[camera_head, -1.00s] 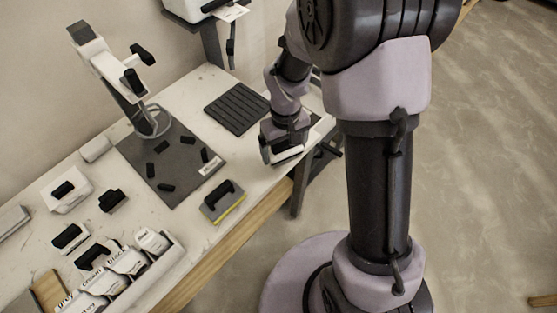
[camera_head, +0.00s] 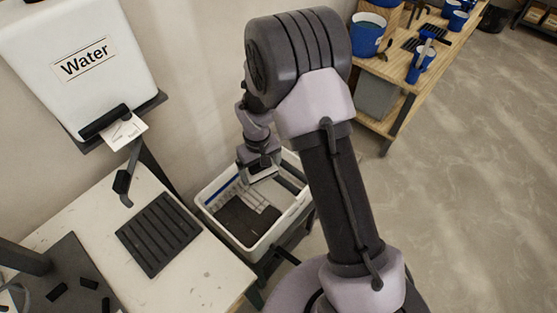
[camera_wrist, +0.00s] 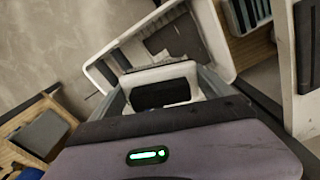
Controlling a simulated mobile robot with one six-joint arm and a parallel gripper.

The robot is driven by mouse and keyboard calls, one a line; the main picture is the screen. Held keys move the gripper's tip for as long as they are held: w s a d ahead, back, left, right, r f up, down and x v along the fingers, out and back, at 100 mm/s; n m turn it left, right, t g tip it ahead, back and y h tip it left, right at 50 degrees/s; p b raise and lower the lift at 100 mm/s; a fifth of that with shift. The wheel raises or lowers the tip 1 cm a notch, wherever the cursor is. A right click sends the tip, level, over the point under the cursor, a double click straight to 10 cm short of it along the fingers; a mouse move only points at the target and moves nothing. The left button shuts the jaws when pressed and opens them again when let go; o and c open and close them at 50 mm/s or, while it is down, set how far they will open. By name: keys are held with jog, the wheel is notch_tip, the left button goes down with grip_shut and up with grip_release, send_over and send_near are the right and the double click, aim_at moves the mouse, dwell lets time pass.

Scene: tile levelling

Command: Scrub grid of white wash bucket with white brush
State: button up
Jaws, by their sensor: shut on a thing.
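The white wash bucket (camera_head: 226,232) is an open rectangular tub beside the right end of the white table. A light grid (camera_head: 262,200) and a dark area show inside it; my arm hides part of the interior. My gripper (camera_head: 262,170) is over the bucket's far part, pointing down. In the wrist view, it is shut on the white brush (camera_wrist: 187,70), a white block with a black handle. The bucket rim (camera_wrist: 213,38) shows beyond it. I cannot tell whether the brush touches the grid.
A dark ribbed mat (camera_head: 158,234) lies on the white table (camera_head: 208,277). A wooden bench (camera_head: 405,72) with blue buckets is at the upper right. Open floor lies right.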

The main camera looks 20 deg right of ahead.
jog(key=a+f+n+b, duration=0.1)
jog(key=a+f+b, duration=0.1)
jog(key=f, duration=0.7)
jog(key=a+f+n+b, duration=0.1)
jog(key=a+f+b, duration=0.1)
jog(key=f, duration=0.8)
jog(key=a+f+n+b, duration=0.1)
jog(key=a+f+b, duration=0.2)
jog(key=f, duration=0.6)
jog(key=shift+w+a+f+n, duration=0.2)
jog(key=shift+w+a+n, duration=0.15)
jog(key=shift+a, duration=0.15)
jog(key=shift+f+b, duration=0.65)
jog(key=shift+b, duration=0.15)
jog(key=shift+s, duration=0.1)
